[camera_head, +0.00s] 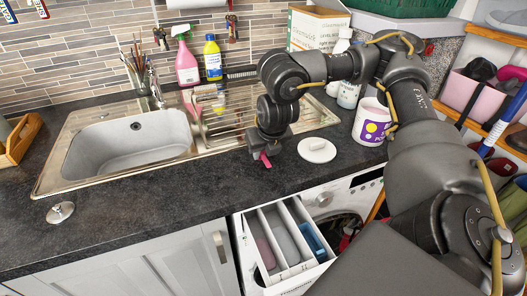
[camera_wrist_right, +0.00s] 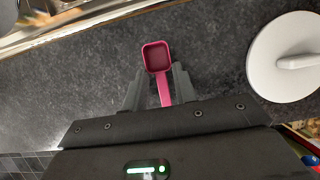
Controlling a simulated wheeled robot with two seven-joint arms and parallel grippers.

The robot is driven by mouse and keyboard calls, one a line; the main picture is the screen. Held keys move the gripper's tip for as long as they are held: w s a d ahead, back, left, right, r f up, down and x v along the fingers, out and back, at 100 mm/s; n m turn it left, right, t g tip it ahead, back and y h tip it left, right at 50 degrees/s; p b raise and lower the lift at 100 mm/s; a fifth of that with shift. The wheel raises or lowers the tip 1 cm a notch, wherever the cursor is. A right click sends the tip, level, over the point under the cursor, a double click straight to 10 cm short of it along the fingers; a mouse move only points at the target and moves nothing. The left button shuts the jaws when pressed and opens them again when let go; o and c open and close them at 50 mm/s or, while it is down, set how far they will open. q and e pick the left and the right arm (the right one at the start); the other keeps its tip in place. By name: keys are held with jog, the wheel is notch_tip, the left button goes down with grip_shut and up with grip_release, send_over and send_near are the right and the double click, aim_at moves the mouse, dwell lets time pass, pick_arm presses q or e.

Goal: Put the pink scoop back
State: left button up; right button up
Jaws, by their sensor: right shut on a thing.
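My right gripper (camera_head: 262,152) is shut on the pink scoop and holds it over the dark worktop, in front of the sink's drainer. In the wrist view the scoop (camera_wrist_right: 157,56) sticks out past the fingers (camera_wrist_right: 159,80), its handle between them and its bowl facing the camera, with no powder clearly visible in it. A white tub (camera_head: 371,122) with a purple and yellow label stands right of the gripper, partly behind my arm; its contents are hidden. A round white lid (camera_head: 317,150) lies on the worktop between them, also at right in the wrist view (camera_wrist_right: 290,60). My left gripper is out of view.
The steel sink (camera_head: 130,140) is at left, with a metal plug (camera_head: 60,212) on the worktop. A pink spray bottle (camera_head: 186,62) and a yellow bottle (camera_head: 212,58) stand behind the drainer. Below, the washing machine's detergent drawer (camera_head: 285,240) is pulled out.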

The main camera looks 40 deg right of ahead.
jog(key=o, duration=0.5)
jog(key=shift+f, duration=0.15)
jog(key=shift+c, duration=0.2)
jog(key=o, duration=0.5)
jog(key=shift+c, duration=0.2)
jog(key=shift+s+a+r, duration=0.1)
jog(key=shift+r, duration=0.5)
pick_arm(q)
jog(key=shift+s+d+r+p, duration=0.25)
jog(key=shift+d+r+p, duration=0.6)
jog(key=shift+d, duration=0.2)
pick_arm(e)
jog(key=v, duration=1.1)
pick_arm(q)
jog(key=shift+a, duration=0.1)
pick_arm(e)
jog(key=shift+r, duration=0.1)
